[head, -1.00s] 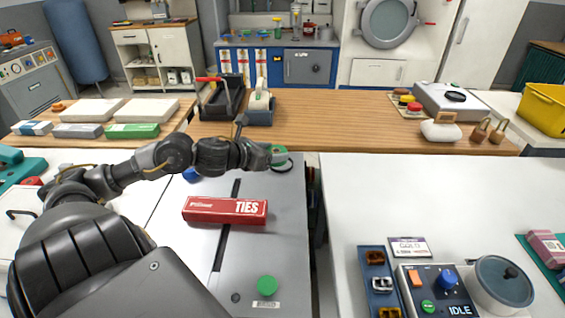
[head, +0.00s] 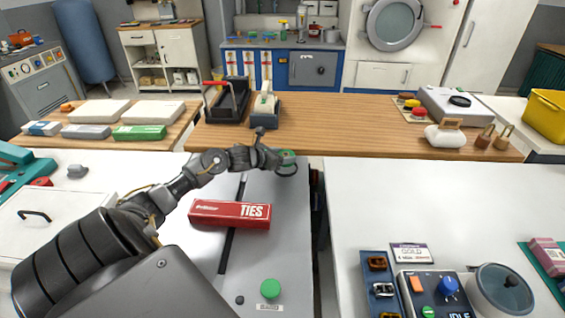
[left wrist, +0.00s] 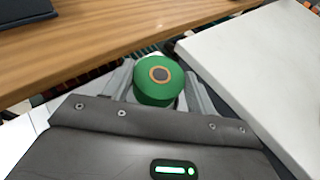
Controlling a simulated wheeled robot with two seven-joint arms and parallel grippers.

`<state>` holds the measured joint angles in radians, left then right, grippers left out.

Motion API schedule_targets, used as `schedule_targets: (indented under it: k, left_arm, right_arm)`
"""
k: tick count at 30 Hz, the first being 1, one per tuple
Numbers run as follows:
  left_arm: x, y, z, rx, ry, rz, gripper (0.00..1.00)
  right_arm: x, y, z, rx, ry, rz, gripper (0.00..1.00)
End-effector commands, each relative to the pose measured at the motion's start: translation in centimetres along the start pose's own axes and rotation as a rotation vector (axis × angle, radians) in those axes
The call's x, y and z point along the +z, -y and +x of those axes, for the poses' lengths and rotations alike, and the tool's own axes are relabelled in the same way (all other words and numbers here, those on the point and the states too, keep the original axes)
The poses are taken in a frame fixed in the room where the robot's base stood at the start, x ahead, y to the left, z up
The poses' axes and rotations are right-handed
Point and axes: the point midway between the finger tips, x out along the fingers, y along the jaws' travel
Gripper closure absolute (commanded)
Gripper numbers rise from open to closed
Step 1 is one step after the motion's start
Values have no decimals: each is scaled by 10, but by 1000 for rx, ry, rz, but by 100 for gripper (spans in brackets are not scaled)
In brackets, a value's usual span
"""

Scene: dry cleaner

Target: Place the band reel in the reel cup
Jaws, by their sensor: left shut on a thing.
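The band reel is a green drum with a brown ring and dark hub on its face; it shows in the left wrist view (left wrist: 155,82) and small in the head view (head: 288,156). My left gripper (head: 284,160) is shut on it, with grey fingers on either side of it in the left wrist view (left wrist: 160,90). A dark ring (head: 287,170) shows just below the reel, at the far right of the grey machine top. It may be the reel cup; I cannot tell whether the reel touches it. My right gripper is not in view.
A red TIES box (head: 229,214) lies on the grey machine top (head: 270,250), nearer than the gripper. A green button (head: 270,289) is at its front. A wooden counter (head: 340,125) with a tape dispenser (head: 265,108) runs behind. A dark gap separates the machine from the white table (head: 430,200).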

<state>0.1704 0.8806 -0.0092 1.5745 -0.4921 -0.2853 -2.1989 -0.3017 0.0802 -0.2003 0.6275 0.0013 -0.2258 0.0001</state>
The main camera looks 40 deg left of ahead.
Motion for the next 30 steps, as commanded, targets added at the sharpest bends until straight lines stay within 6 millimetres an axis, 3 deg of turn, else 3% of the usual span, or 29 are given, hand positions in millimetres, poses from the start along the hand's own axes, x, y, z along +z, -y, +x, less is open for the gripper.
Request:
schedule_targets:
  k: [7, 19, 20, 24, 30]
  left_arm:
    - [-27, 0, 12, 0, -1, -4, 67]
    - [-33, -1, 14, 0, 0, 1, 67]
    - [-32, -1, 14, 0, -1, 0, 41]
    - [-32, -1, 14, 0, -1, 0, 22]
    - [-32, -1, 14, 0, -1, 0, 22]
  right_arm:
    - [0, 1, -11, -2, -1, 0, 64]
    - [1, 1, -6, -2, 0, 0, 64]
    - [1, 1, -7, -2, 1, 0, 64]
    - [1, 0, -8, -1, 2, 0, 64]
    - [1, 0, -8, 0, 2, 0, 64]
